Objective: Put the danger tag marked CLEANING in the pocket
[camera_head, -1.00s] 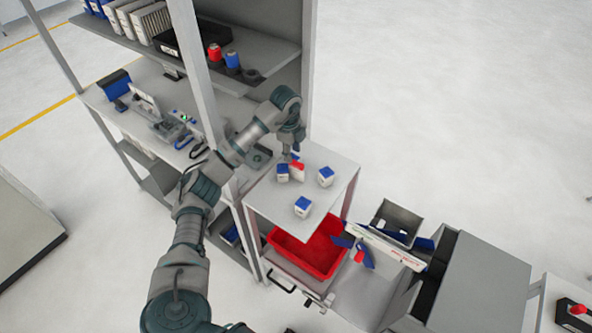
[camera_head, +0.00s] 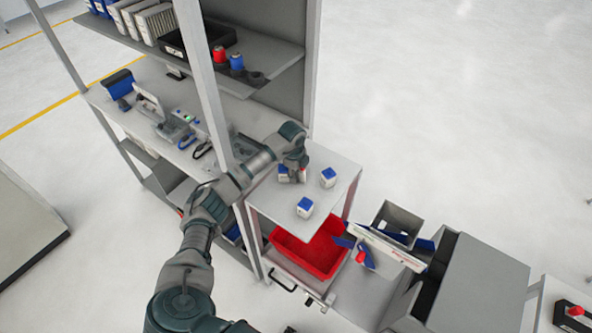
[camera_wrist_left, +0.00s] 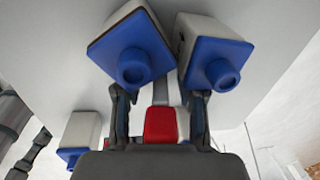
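I cannot make out a danger tag marked CLEANING or a pocket in either view. My left gripper (camera_head: 291,176) is down among the small containers on the grey side table (camera_head: 268,205). In the left wrist view its two fingers (camera_wrist_left: 160,122) stand apart, on either side of a red-topped item (camera_wrist_left: 160,126), with gaps showing beside it. In the head view the gripper hides that item. Two white containers with blue lids, one on the left (camera_wrist_left: 132,58) and one on the right (camera_wrist_left: 217,62), sit just beyond the fingertips. My right gripper is not in view.
More blue-lidded containers stand on the table, one at its front (camera_head: 304,207) and one at right (camera_head: 328,177). A red bin (camera_head: 315,255) sits below. A shelf post (camera_head: 205,80) rises beside my arm.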

